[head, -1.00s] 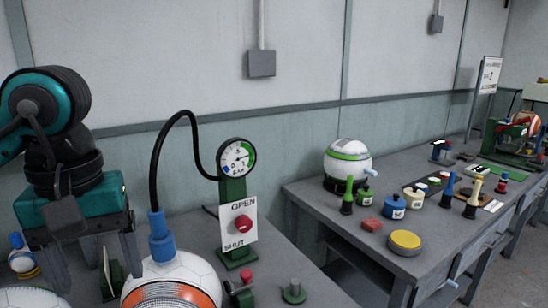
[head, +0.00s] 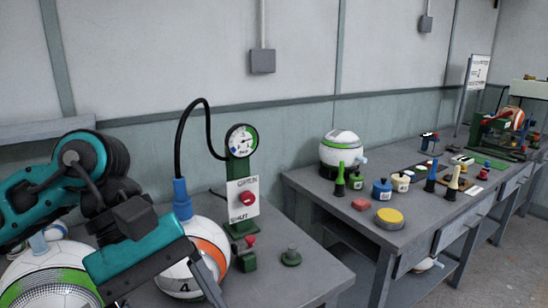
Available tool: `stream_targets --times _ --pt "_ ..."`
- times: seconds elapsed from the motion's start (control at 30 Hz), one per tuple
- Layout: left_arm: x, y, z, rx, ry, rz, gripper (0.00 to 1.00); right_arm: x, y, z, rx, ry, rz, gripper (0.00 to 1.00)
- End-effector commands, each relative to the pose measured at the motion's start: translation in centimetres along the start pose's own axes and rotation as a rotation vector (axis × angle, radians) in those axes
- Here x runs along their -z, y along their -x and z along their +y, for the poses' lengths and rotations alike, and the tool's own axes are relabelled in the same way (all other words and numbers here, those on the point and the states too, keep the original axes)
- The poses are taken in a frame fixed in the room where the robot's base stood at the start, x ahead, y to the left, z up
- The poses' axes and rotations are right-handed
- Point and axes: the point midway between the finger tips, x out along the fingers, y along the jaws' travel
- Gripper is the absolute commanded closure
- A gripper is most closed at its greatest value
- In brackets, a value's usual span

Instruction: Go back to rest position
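My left arm comes in from the left, and its gripper (head: 163,292) hangs in front of the near bench, fingers pointing down. The fingers are spread apart with nothing seen between them; their tips are at or beyond the bottom edge. Behind the gripper, partly hidden by it, a white and orange ball (head: 208,250) sits on the bench under a blue nozzle (head: 182,198) with a black hose. A white and green ball (head: 48,275) is at the lower left, partly covered by my arm. My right gripper is not in view.
A gauge (head: 241,141) on a green post stands above an OPEN/SHUT plate with a red knob (head: 247,198). Another bench (head: 420,222) on the right holds a ball (head: 341,155), coloured pots and handles.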

Motion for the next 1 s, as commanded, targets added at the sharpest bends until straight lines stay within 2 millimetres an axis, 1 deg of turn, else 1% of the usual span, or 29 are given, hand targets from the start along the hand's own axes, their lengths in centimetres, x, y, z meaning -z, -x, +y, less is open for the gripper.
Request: stream_targets --times 0.03,0.1,0.17,0.2,0.27,0.3,0.37,0.4,0.47,0.5,0.57,0.6,0.67,0.7,0.77,0.8,0.83,0.87,0.9,0.97,1.0 --pt "-1.3 -1.3 0.8 -0.042 0.049 -0.118 0.23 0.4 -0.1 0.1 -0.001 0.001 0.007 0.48" --pt "-3.2 -2.4 2.3 -0.11 0.141 -0.298 0.23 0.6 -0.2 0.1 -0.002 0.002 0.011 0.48" --pt "-4.9 -2.9 3.7 -0.166 0.241 -0.469 0.23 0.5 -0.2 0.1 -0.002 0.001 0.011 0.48" --pt "-5.8 -3.0 4.6 -0.201 0.314 -0.586 0.23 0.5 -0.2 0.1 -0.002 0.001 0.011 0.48" --pt "-6.8 -2.6 5.9 -0.246 0.433 -0.763 0.23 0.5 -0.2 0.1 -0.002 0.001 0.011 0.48" --pt "-7.1 -2.3 6.8 -0.272 0.518 -0.881 0.23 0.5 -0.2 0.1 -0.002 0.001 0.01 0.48" --pt "-7.1 -1.5 8.0 -0.303 0.654 -1.061 0.23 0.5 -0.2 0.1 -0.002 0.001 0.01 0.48" --pt "-6.7 -1.0 8.7 -0.321 0.748 -1.181 0.23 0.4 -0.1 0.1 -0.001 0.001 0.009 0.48" --pt "-5.6 -0.2 9.6 -0.342 0.897 -1.362 0.23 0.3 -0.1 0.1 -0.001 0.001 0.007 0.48" --pt "-4.5 0.3 10.0 -0.351 1.0 -1.485 0.23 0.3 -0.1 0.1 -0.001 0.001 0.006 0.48" --pt "-2.3 0.7 10.4 -0.359 1.158 -1.667 0.23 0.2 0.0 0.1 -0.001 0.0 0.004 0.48" --pt "-0.6 0.8 10.4 -0.361 1.265 -1.79 0.23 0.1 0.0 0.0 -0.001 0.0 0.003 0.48" --pt "2.4 0.5 10.1 -0.358 1.429 -1.973 0.23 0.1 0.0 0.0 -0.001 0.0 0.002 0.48" --pt "4.5 0.0 9.6 -0.355 1.539 -2.096 0.23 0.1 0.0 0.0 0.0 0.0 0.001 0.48" --pt "7.9 -1.3 8.4 -0.343 1.707 -2.282 0.23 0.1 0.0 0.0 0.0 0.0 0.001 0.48" --pt "10.1 -2.5 7.3 -0.333 1.818 -2.408 0.23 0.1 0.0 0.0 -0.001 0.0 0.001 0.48" --pt "11.7 -3.6 6.4 0.32 -1.88 2.475 0.23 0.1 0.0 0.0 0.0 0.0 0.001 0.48" --pt "13.3 -4.9 5.2 0.287 -1.811 2.373 0.23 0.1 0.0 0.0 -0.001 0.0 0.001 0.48" --pt "15.2 -6.7 3.5 0.249 -1.721 2.245 0.23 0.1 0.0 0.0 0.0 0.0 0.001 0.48" --pt "17.5 -9.7 0.8 0.2 -1.589 2.067 0.23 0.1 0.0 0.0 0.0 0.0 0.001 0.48" --pt "18.6 -11.8 -1.1 0.174 -1.504 1.956 0.23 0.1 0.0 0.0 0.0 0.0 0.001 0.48"
